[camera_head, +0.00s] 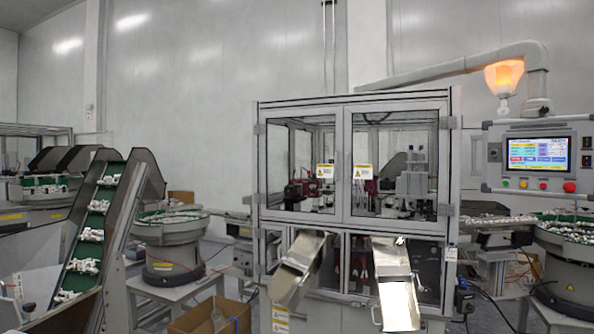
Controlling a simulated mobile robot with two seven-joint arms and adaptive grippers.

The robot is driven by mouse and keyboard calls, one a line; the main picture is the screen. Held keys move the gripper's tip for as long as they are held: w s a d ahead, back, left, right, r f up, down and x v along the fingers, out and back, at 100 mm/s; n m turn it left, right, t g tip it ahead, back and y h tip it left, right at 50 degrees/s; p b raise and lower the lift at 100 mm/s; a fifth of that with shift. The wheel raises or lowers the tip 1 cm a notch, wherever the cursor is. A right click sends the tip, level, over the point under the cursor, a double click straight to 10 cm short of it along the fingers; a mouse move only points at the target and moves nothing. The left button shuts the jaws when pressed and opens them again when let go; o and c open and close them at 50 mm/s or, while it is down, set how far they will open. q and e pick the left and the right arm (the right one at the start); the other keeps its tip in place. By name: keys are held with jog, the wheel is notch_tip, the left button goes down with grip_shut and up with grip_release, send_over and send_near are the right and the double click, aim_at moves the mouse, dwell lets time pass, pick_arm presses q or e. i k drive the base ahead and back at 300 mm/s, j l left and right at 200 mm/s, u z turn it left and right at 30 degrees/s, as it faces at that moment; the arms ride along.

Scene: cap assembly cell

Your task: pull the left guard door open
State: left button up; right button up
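The left guard door (300,216) is a clear panel in a grey metal frame on the upper front of the machine cabinet. It looks shut, its edge meeting the right guard door (392,227) at the middle of the front. I cannot make out a handle clearly. Machine parts show through the panel. Neither of my grippers is in view.
Two metal chutes (299,267) (399,305) slope out below the doors. An open cardboard box (210,318) stands at the lower left. A conveyor (90,236) and feeder bowl (168,227) are left; a control panel (538,154) and another bowl (572,228) are right.

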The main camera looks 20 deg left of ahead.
aim_at(324, 171)
jog(key=i+j, duration=0.25)
jog(key=i, duration=0.25)
jog(key=i+j, duration=0.3)
jog(key=i, duration=0.15)
jog(key=i+j, duration=0.25)
jog(key=i, duration=0.25)
jog(key=i+j, duration=0.3)
jog(key=i, duration=0.15)
jog(key=i+j, duration=0.25)
jog(key=i, duration=0.25)
jog(key=i+j, duration=0.25)
jog(key=i, duration=0.2)
jog(key=j+u, duration=0.05)
